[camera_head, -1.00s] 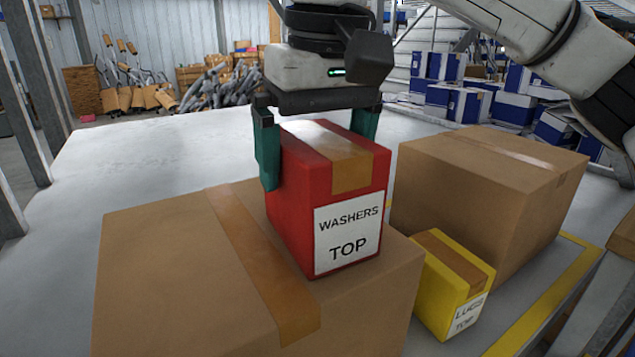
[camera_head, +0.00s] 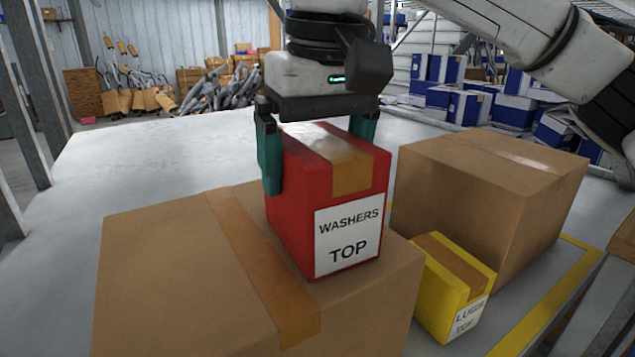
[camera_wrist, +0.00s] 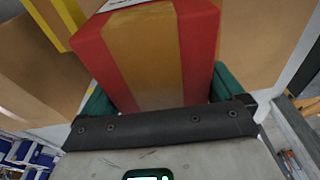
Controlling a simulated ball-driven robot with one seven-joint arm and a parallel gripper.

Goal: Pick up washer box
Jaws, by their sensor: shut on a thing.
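The washer box (camera_head: 295,220) is red with an orange tape strip and a white label reading "WASHERS TOP". It stands upright on a large brown cardboard box (camera_head: 160,270) in the head view. My gripper (camera_head: 318,160) is above it with its two green fingers down on opposite sides, shut on the box. In the wrist view the washer box (camera_wrist: 200,50) lies between the fingers. The far finger is mostly hidden behind the box. I cannot tell any gap between the washer box and the cardboard under it.
A yellow box (camera_head: 435,295) labelled "LUGS TOP" stands just right of the brown box. A second large brown box (camera_head: 480,195) stands behind it. Blue and white boxes (camera_head: 470,105) are at the back right. The grey surface (camera_head: 120,165) at left is clear.

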